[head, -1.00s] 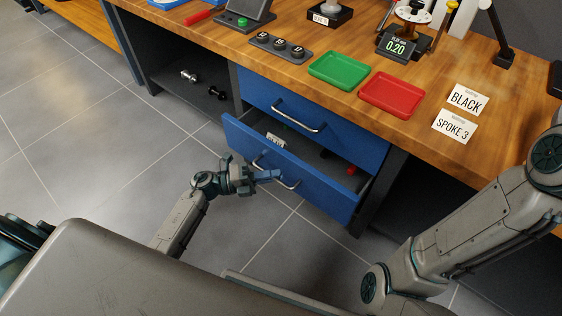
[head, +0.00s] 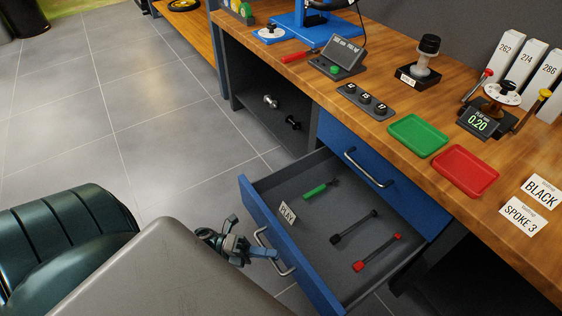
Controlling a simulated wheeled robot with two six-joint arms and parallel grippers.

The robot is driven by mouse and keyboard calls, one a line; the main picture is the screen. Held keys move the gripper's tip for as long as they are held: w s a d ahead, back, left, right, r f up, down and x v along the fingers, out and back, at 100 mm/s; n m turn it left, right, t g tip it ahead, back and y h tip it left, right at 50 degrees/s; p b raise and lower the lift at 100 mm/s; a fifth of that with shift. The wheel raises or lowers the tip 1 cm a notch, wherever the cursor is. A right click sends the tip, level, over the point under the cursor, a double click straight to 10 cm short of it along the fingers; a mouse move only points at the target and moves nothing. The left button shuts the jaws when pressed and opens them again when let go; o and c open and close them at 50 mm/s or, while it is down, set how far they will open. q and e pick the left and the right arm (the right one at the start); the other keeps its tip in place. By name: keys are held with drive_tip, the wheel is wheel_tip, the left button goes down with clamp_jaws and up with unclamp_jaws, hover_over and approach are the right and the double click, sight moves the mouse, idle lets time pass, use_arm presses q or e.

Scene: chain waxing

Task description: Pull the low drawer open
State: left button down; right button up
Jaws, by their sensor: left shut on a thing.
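The low drawer (head: 317,281) is blue-fronted and stands well out from the bench, its grey inside in view. Its silver bar handle (head: 286,268) is on the front face. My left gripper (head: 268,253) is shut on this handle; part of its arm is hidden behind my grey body. In the drawer lie a green-handled tool (head: 317,191), a black tool (head: 354,229), a red tool (head: 377,252) and a small tag reading PLAY (head: 287,215). My right gripper is not in view.
The upper blue drawer (head: 345,150) with its handle is shut above. On the wooden bench are a green tray (head: 418,135), a red tray (head: 465,171), a knob panel (head: 366,101) and a display (head: 480,121). Open tiled floor (head: 110,120) lies to the left.

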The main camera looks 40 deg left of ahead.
use_arm(q)
drive_tip(key=shift+s+a, duration=0.25)
drive_tip(key=shift+s, duration=0.25)
drive_tip(key=shift+s+a, duration=0.2)
drive_tip(key=shift+s, duration=0.3)
drive_tip(key=c, duration=1.5)
unclamp_jaws()
drive_tip(key=p+v, duration=0.1)
drive_tip(key=v, duration=0.9)
drive_tip(key=shift+s+a+p, duration=0.2)
drive_tip(key=shift+a+p, duration=0.1)
drive_tip(key=shift+a, duration=0.1)
